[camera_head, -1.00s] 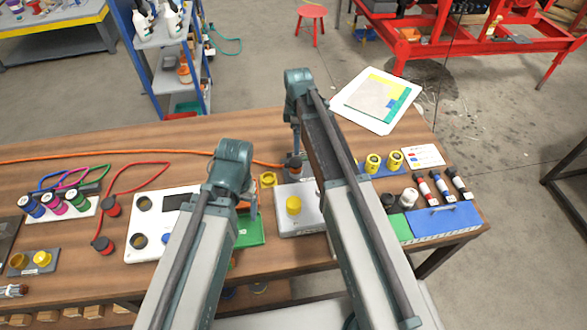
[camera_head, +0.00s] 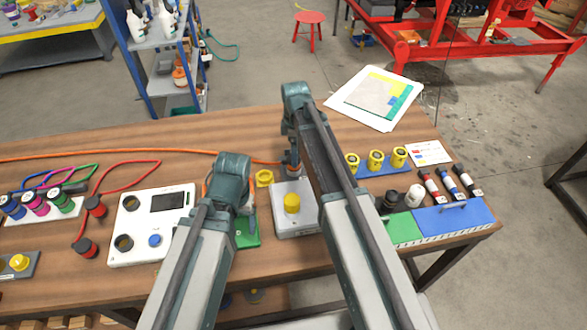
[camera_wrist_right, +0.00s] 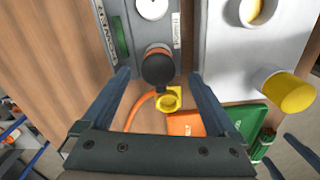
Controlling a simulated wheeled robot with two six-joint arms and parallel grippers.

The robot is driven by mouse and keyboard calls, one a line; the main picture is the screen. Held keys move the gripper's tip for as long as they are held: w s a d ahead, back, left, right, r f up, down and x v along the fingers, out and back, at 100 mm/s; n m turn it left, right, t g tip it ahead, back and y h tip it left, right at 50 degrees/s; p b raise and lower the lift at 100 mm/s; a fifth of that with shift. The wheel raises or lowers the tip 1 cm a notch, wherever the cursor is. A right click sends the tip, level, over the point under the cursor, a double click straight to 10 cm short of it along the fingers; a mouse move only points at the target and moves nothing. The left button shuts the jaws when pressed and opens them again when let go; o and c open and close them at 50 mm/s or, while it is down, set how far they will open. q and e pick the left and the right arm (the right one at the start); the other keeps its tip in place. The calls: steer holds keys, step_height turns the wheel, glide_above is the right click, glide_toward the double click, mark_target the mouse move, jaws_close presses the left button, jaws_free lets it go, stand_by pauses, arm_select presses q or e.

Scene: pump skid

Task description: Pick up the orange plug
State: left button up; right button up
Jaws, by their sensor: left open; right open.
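The orange plug (camera_wrist_right: 158,67) shows in the right wrist view as a dark round cap with an orange band, at the edge of a narrow grey panel. An orange cable runs below it. In the head view, the plug (camera_head: 293,168) is partly hidden by my right arm. My right gripper (camera_wrist_right: 158,84) is open, its fingers spread to either side of the picture with the plug between and beyond them. I cannot tell the gap in depth. My left gripper (camera_head: 246,206) is open and empty above the green tray (camera_head: 249,232).
A yellow ring holder (camera_wrist_right: 168,99) sits close to the plug. A grey box with a yellow knob (camera_head: 291,203) stands beside it. A white control box (camera_head: 127,217) is at left. Yellow parts and a blue tray (camera_head: 465,219) are at right. The orange cable (camera_head: 190,152) crosses the table.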

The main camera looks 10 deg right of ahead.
arm_select(q)
step_height(320, 180, down, 5)
steer(key=b, duration=0.4)
steer(key=shift+b, duration=0.3)
arm_select(e)
step_height(320, 180, down, 5)
steer(key=shift+w+a+f, duration=0.1)
steer(key=shift+w, duration=0.05)
arm_select(q)
steer(key=shift+r, duration=0.1)
arm_select(e)
jaws_close()
